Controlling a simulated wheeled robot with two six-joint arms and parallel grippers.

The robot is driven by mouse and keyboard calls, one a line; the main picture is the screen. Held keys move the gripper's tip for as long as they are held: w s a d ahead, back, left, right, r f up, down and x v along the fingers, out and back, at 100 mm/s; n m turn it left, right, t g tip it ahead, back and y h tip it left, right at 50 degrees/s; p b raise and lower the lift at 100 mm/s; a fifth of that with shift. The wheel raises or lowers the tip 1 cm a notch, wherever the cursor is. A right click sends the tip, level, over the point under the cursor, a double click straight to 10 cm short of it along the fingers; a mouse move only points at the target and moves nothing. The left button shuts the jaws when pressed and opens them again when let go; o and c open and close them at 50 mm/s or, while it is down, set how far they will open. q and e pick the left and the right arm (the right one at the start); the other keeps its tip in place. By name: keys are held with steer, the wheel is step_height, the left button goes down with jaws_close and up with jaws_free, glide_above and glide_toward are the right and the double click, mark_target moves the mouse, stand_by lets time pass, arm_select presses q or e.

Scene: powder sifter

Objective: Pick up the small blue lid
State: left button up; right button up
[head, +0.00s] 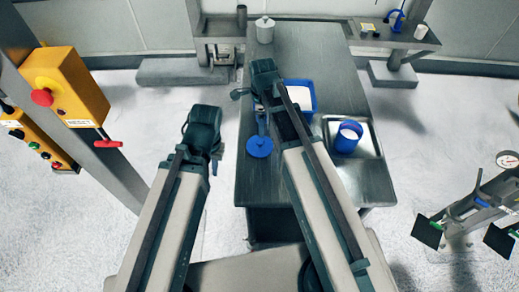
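The small blue lid (259,148) is a round disc with a raised middle. It lies flat on the left part of the dark metal table (320,50), close to its left edge. My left gripper (216,160) is left of the table, apart from the lid, at the dark end of my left arm; its fingers do not show clearly. My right arm reaches over the table, and its dark end is behind the lid. My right gripper (262,123) hangs just behind the lid, small and partly covered by the arm. I cannot tell whether it touches the lid or how its fingers stand.
A blue tray (313,101) of white powder is partly behind my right arm. A blue tub (347,138) with white contents stands in a steel tray (373,149) on the right. A white lidded jar (265,29) stands at the far end. A yellow control box (66,86) is left.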

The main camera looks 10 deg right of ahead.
steer(key=b, duration=0.4)
glide_above(260, 141)
steer(key=f, duration=0.5)
steer(key=shift+s+d+f, duration=0.15)
steer(key=shift+s+f, duration=0.05)
steer(key=shift+s, duration=0.1)
steer(key=shift+r, duration=0.1)
steer(key=f+b, duration=0.5)
steer(key=shift+w+a+f, duration=0.15)
steer(key=shift+w+a, duration=0.05)
steer(key=shift+w, duration=0.2)
jaws_close()
